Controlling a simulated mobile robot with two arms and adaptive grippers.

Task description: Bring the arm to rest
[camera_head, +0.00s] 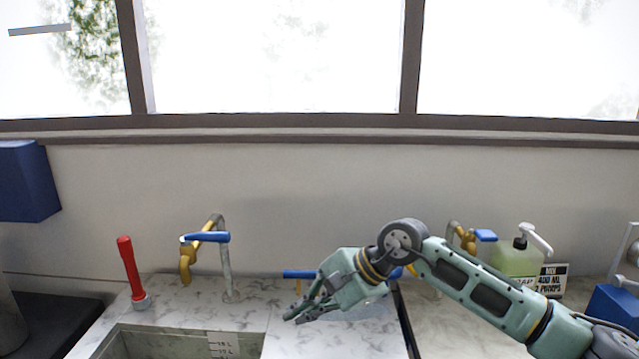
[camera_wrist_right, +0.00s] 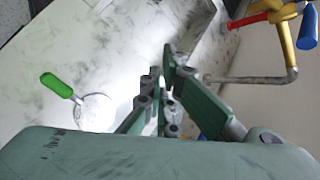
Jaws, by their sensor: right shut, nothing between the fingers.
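My right gripper (camera_head: 297,311) hangs over the marble counter to the right of the sink, with its arm coming in from the right. Its fingers point left and slightly down. In the wrist view the right gripper (camera_wrist_right: 164,75) has its fingers close together, shut with nothing held. My left arm and gripper do not show in the head view.
A sink (camera_head: 185,342) lies at the front left, with a red-handled tool (camera_head: 130,268) and a brass tap (camera_head: 188,258) behind it. A pump bottle (camera_head: 515,259) and a sign (camera_head: 552,279) stand behind my arm. The wrist view shows a green-handled item (camera_wrist_right: 58,86).

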